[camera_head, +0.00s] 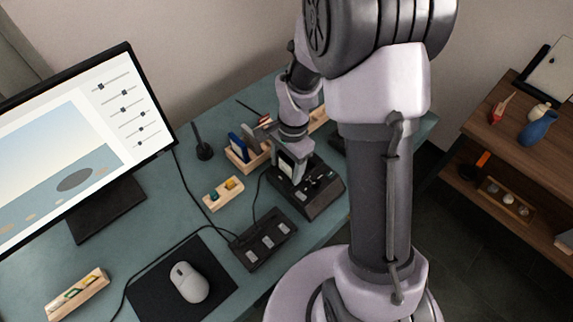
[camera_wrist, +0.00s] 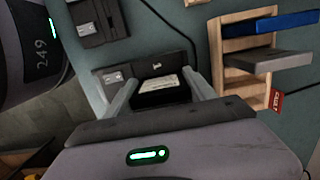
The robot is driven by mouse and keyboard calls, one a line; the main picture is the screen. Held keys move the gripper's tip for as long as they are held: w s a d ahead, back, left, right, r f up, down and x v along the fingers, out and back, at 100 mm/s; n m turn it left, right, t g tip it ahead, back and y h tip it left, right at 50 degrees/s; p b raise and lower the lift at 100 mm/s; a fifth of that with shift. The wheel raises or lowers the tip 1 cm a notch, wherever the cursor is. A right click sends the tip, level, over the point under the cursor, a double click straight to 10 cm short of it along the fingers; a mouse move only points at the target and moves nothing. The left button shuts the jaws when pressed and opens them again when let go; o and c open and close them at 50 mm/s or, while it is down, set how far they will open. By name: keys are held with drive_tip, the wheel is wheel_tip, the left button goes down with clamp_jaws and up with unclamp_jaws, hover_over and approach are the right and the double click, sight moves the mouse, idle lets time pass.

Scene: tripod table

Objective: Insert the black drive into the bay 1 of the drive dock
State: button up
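The drive dock (camera_head: 323,201) is a dark box near the table's right edge in the head view. Its dark body also shows beyond the fingers in the wrist view (camera_wrist: 168,61). The black drive (camera_wrist: 155,98), with a white label, sits between the two fingertips in the wrist view, and both fingers appear to touch its sides. My gripper (camera_wrist: 161,78) looks shut on it. In the head view my gripper (camera_head: 287,163) is low over the dock's left rear part. My arm and fingers hide much of the drive and bays, and I cannot tell how deep the drive sits.
A wooden rack (camera_head: 237,160) with a blue and a grey upright piece stands left of the dock, close to my wrist. A small wooden tray (camera_head: 213,202) and a dark slotted box (camera_head: 253,257) lie nearer. A mouse (camera_head: 189,282), monitor (camera_head: 90,150) and cables occupy the left.

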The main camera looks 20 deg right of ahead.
drive_tip(key=o, duration=0.4)
wheel_tip(320, 180, up, 17)
drive_tip(key=d+p, duration=0.2)
drive_tip(key=p, duration=0.5)
drive_tip(key=shift+w+r, duration=0.15)
drive_tip(key=shift+w, duration=0.3)
drive_tip(key=s+a+r+n+t, duration=0.3)
drive_tip(key=s+r, duration=0.3)
drive_tip(key=s, duration=0.2)
drive_tip(key=s+a+r+n+t, duration=0.3)
drive_tip(key=s+a+r+n, duration=0.1)
drive_tip(key=s+r+n, duration=0.2)
drive_tip(key=shift+s+a+r+y+b, duration=0.35)
drive_tip(key=shift+s+r+y, duration=0.1)
drive_tip(key=shift+s, duration=0.6)
